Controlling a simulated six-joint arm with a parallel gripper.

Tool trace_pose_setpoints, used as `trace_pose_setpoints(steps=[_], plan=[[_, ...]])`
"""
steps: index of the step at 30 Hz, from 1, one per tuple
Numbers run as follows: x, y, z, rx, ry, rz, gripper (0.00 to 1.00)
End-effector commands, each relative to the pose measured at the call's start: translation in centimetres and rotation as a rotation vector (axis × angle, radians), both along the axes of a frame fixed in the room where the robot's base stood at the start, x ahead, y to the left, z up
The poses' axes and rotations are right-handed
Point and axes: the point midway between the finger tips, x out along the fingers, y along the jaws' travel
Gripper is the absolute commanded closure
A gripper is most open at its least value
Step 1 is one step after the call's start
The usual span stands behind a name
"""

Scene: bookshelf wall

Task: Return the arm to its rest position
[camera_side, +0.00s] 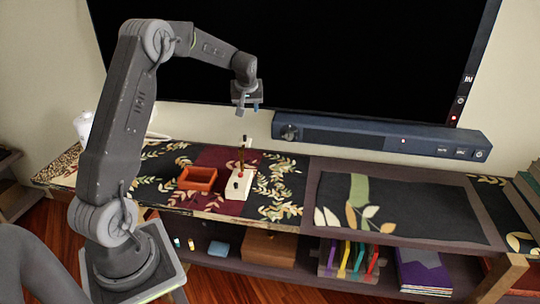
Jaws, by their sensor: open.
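My arm rises from its base at the lower left and bends over at the top, with the forearm reaching right. My gripper (247,108) points down in front of the dark screen, above the shelf top. It is open and I see nothing held in it. An orange-red open box (198,179) sits just left of the block.
A big dark screen (300,50) fills the wall behind. A blue-grey bar (380,138) runs below it. The shelf top (400,205) is clear at the right. Below are a brown box (268,248), coloured upright items (350,258) and books (424,272). A white object (84,124) is partly behind my arm.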

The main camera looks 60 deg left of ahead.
Motion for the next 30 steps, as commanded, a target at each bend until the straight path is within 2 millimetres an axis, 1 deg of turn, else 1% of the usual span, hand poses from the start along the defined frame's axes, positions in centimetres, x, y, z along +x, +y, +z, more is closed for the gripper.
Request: trace_pose_setpoints(steps=[1,2,3,5,6,8,9,11,12,13,15,17,18,20,21,24,25,27,30], plan=[[-0.1,-2.4,2.0,0.005,-0.009,-0.049,0.58],[-0.3,-3.7,3.1,0.007,-0.012,-0.077,0.58],[-0.8,-5.8,4.4,0.008,-0.014,-0.121,0.58],[-1.7,-8.9,6.3,0.01,-0.017,-0.19,0.58],[-2.5,-11.0,7.4,0.011,-0.018,-0.236,0.58],[-3.8,-13.9,9.0,0.014,-0.022,-0.305,0.58],[-4.9,-15.8,9.9,0.015,-0.026,-0.352,0.58],[-6.6,-18.6,11.0,0.019,-0.03,-0.421,0.58],[-7.9,-20.4,11.6,0.021,-0.034,-0.467,0.58],[-8.9,-21.6,12.0,0.023,-0.035,-0.502,0.58],[-11.3,-24.4,12.6,0.027,-0.042,-0.583,0.58],[-13.6,-26.6,12.9,0.03,-0.049,-0.653,0.58],[-15.1,-28.0,13.0,0.032,-0.051,-0.7,0.58],[-17.4,-29.8,12.9,0.035,-0.059,-0.768,0.58],[-18.9,-30.9,12.7,0.038,-0.065,-0.813,0.58],[-22.2,-32.9,12.0,0.043,-0.074,-0.911,0.58],[-23.0,-33.4,11.8,0.044,-0.076,-0.934,0.58],[-24.5,-34.2,11.2,0.047,-0.081,-0.982,0.58],[-25.9,-34.8,10.6,0.049,-0.086,-1.024,0.58]])
